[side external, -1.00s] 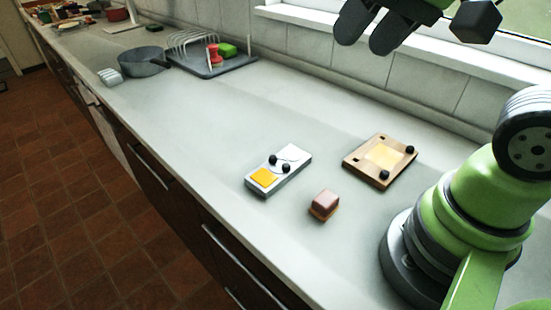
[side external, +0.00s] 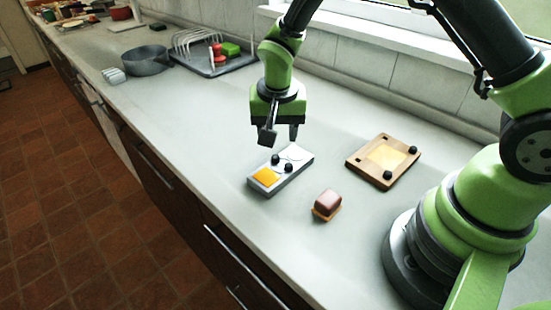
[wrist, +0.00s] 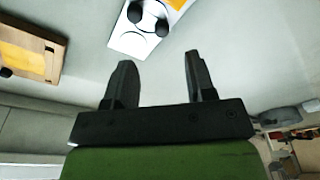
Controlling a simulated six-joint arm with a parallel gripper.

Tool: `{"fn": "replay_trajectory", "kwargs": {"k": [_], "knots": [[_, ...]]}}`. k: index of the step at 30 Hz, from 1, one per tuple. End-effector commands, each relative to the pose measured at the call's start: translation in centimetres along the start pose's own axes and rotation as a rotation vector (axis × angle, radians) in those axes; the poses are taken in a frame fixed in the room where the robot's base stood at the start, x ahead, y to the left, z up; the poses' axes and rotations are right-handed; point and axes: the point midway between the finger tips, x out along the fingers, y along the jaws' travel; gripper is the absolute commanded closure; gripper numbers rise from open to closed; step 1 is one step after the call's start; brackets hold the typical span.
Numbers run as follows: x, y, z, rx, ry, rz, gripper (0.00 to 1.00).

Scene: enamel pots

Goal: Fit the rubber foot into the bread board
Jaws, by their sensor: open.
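Two black rubber feet (side external: 276,160) (side external: 288,168) sit on a white holder (side external: 298,165) with an orange square at one end. In the wrist view the feet (wrist: 134,12) (wrist: 162,27) show near the top edge, on the holder (wrist: 128,42). The wooden bread board (side external: 362,164) lies to the right, with black feet at its right and front corners and small dark spots at the others. It shows partly in the wrist view (wrist: 36,82). My gripper (side external: 281,137) is open and empty above the holder, fingers pointing down; its fingers (wrist: 160,62) are apart.
A dish rack (side external: 205,62) with red and green items and a grey pan (side external: 146,62) stand farther back left.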

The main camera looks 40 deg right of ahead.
Motion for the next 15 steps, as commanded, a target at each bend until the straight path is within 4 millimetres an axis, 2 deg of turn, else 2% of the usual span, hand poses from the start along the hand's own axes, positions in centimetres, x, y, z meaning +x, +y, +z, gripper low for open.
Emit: {"fn": "replay_trajectory", "kwargs": {"k": [1,8,15], "knots": [[0.8,0.1,0.0,-0.001,-0.002,0.003,0.5],[2.8,-0.1,0.1,-0.001,-0.002,0.002,0.5],[6.2,-0.3,0.2,-0.001,-0.003,0.001,0.5]]}}
